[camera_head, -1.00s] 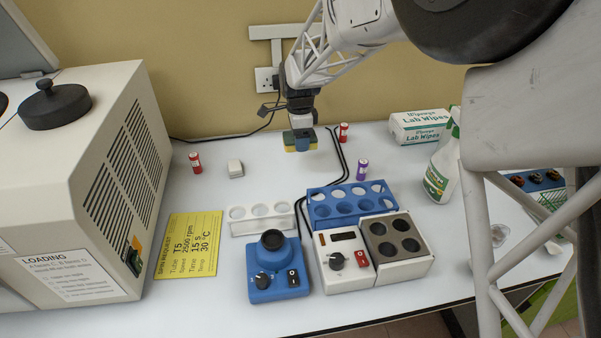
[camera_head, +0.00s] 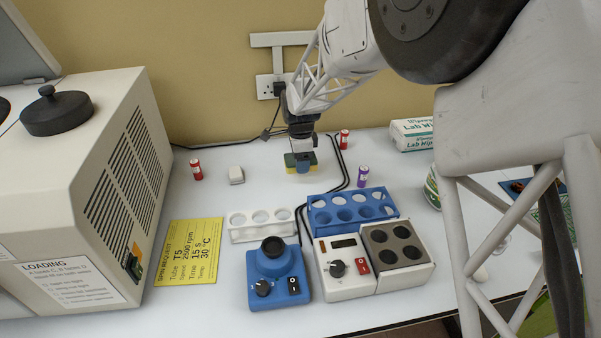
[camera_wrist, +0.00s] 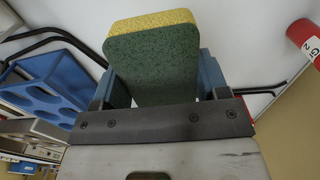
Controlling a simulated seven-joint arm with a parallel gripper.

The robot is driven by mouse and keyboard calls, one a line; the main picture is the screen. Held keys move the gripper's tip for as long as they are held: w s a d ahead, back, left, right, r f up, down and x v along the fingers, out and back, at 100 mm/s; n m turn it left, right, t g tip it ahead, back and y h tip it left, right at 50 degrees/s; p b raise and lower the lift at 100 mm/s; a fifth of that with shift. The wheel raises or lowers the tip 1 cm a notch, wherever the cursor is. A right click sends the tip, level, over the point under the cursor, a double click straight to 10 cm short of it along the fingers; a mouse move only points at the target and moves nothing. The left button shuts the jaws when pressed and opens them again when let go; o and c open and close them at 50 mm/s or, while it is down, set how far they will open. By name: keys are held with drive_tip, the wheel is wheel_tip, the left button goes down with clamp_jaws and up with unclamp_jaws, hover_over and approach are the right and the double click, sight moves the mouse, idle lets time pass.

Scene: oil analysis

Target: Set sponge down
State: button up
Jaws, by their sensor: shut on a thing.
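The sponge (camera_head: 291,161) is a green and yellow block near the back of the white table in the head view. My gripper (camera_head: 303,162) points down and is shut on it. In the wrist view the sponge (camera_wrist: 152,62) stands between the two blue-grey fingers of my gripper (camera_wrist: 160,85), its green face toward the camera and its yellow layer behind. The sponge is close to the table top; I cannot tell whether it touches.
A white rack (camera_head: 262,224) and a blue rack (camera_head: 352,208) stand in front. A purple-capped tube (camera_head: 362,176) and a red tube (camera_head: 344,139) stand to the right. A small white block (camera_head: 236,175) and another red tube (camera_head: 196,169) are left. A black cable (camera_head: 338,165) runs close by.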

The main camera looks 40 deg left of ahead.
sight(301, 179)
idle(0.3)
drive_tip(key=shift+f, duration=2.5)
drive_tip(key=shift+f, duration=0.15)
drive_tip(key=o, duration=0.9)
wheel_tip(301, 179, up, 12)
drive_tip(key=shift+r, duration=0.15)
